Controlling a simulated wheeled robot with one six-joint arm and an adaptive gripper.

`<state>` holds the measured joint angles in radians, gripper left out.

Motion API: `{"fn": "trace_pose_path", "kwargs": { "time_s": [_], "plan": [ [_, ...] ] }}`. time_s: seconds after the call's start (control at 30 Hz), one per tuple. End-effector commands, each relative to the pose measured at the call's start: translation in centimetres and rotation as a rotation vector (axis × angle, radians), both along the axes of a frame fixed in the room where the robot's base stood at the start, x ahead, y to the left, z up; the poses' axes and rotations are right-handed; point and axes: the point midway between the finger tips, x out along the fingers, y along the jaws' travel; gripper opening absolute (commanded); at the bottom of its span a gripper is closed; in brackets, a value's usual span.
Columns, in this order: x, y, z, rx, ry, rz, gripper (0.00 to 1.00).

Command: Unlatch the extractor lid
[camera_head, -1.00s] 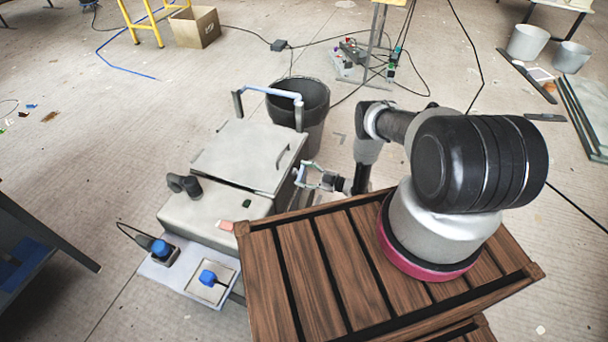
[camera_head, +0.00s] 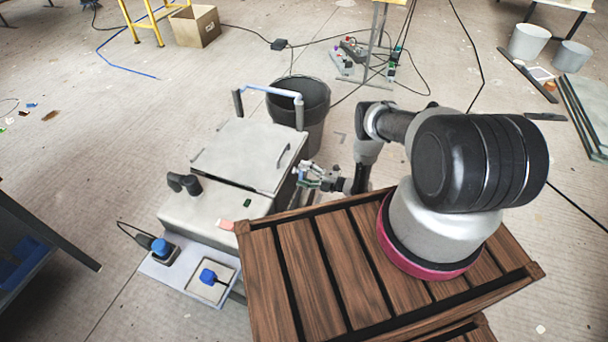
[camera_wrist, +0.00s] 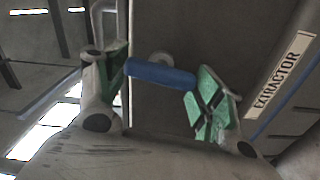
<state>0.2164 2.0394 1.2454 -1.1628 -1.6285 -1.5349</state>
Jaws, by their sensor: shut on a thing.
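The extractor is a pale grey box (camera_head: 205,215) with a flat lid (camera_head: 240,152) that lies down on it and carries a handle. In the wrist view, a sign reading EXTRACTOR (camera_wrist: 285,72) is on its surface. A blue cylindrical latch grip (camera_wrist: 160,75) lies across between my two green finger pads. My gripper (camera_head: 305,175) is at the right side of the box, just below the lid edge. In the wrist view, my gripper (camera_wrist: 162,82) is shut on the blue grip, its pads at the grip's two ends. The latch's mounting is mostly hidden.
A dark bucket (camera_head: 313,105) stands behind the box, near a light blue pipe (camera_head: 270,91). A wooden slatted crate (camera_head: 300,265) is in front, under my arm. Cables cross the floor behind.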

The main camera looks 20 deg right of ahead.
Motion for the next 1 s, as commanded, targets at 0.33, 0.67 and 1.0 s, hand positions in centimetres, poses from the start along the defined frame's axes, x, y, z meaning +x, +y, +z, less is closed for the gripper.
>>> {"fn": "trace_pose_path", "kwargs": {
  "time_s": [0.33, 0.67, 1.0],
  "plan": [
    [-0.17, 0.03, -0.19, -0.089, -0.119, 0.0, 0.44],
    [-0.18, 0.04, -0.22, -0.108, -0.145, 0.0, 0.44],
    [-0.18, 0.03, -0.24, -0.109, -0.145, 0.0, 0.82]
  ]
}}
